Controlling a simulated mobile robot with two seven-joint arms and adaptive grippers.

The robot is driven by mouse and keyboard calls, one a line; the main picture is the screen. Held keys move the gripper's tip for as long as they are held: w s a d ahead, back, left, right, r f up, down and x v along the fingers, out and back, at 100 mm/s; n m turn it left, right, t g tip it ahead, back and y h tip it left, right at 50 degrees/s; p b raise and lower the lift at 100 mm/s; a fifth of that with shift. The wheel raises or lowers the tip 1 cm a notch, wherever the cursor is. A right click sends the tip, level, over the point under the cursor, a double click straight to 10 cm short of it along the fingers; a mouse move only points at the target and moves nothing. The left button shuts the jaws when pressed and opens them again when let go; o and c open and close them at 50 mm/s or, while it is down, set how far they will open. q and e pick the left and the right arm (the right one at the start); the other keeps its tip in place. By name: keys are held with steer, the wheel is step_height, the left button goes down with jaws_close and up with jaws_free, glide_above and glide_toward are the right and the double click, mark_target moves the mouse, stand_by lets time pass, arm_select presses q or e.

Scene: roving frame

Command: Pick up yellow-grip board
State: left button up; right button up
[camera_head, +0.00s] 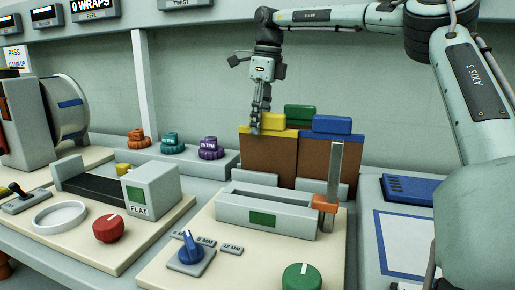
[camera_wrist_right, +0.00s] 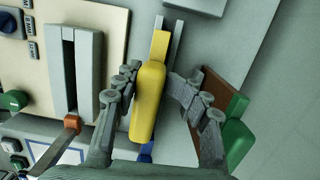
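The yellow-grip board (camera_head: 268,152) stands upright in a rack, brown-faced with a yellow top edge and a yellow grip on top. My right gripper (camera_head: 260,108) points down at the left part of this grip. In the right wrist view the yellow grip (camera_wrist_right: 149,105) lies between the fingers of my right gripper (camera_wrist_right: 153,88). The fingers are spread on both sides of it, with a gap at the right; whether the left finger touches cannot be told. My left gripper is not in view.
A blue-grip board (camera_head: 332,126) stands close on the right and a green-grip board (camera_head: 300,112) behind. In front is a grey slotted fixture (camera_head: 262,214) with an upright lever (camera_head: 335,172). Coloured knobs (camera_head: 172,143) stand left of the boards. The wall is close behind.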

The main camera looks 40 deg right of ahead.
mark_target(257, 141)
steer(key=shift+w+f, duration=0.1)
steer(key=shift+f, duration=0.5)
steer(key=f, duration=0.2)
steer(key=w+f, duration=0.1)
steer(key=f, duration=0.2)
steer(key=shift+d+p, duration=0.1)
steer(key=shift+p, duration=0.2)
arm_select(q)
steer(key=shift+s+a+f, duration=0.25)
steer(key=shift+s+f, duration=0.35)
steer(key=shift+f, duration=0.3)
arm_select(e)
steer(key=shift+r, duration=0.1)
steer(key=shift+c, duration=0.6)
jaws_close()
steer(key=shift+r, duration=0.1)
